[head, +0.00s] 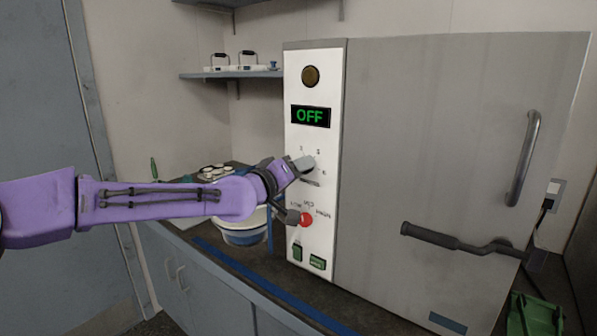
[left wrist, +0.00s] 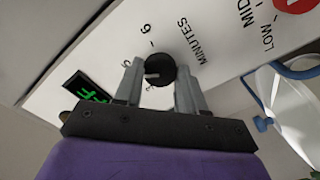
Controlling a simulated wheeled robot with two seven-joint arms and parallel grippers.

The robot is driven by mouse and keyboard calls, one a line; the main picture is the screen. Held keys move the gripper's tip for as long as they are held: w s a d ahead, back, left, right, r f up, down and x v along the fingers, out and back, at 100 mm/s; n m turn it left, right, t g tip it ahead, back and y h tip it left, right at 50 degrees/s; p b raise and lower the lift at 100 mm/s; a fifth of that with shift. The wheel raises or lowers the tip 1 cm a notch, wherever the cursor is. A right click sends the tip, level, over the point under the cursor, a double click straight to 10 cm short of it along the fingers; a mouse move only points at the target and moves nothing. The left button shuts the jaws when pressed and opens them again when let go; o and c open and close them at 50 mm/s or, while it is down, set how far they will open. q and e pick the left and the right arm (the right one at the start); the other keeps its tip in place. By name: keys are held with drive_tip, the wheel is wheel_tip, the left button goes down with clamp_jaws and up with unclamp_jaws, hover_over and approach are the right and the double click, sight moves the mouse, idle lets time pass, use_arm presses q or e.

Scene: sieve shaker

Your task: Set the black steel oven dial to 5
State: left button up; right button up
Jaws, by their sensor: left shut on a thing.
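The black dial (left wrist: 160,68) sits on the white control panel (head: 318,75) of the grey steel oven (head: 430,140). In the left wrist view it lies between the two fingers of my left gripper (left wrist: 159,77), which is shut on it. A pale pointer mark on the dial faces left in that view, toward the side of the printed 5; the exact setting is hard to read. The 6 and the word MINUTES are printed near it. In the head view my left gripper (head: 300,165) covers most of the dial. The green display (head: 311,116) reads OFF.
Below the dial are a red knob (head: 305,219) marked low, mid and high, and green buttons (head: 317,262). A dark latch lever (head: 430,236) and vertical handle (head: 525,160) are on the oven door. A white-blue bowl (head: 243,232) stands left on the counter.

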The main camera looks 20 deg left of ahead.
use_arm(q)
drive_tip(key=shift+m, duration=0.5)
drive_tip(key=o, duration=1.1)
drive_tip(key=shift+c, duration=0.2)
drive_tip(key=p+v, duration=0.5)
drive_tip(key=v, duration=0.5)
drive_tip(key=shift+s, duration=0.25)
drive_tip(key=shift+a, duration=0.15)
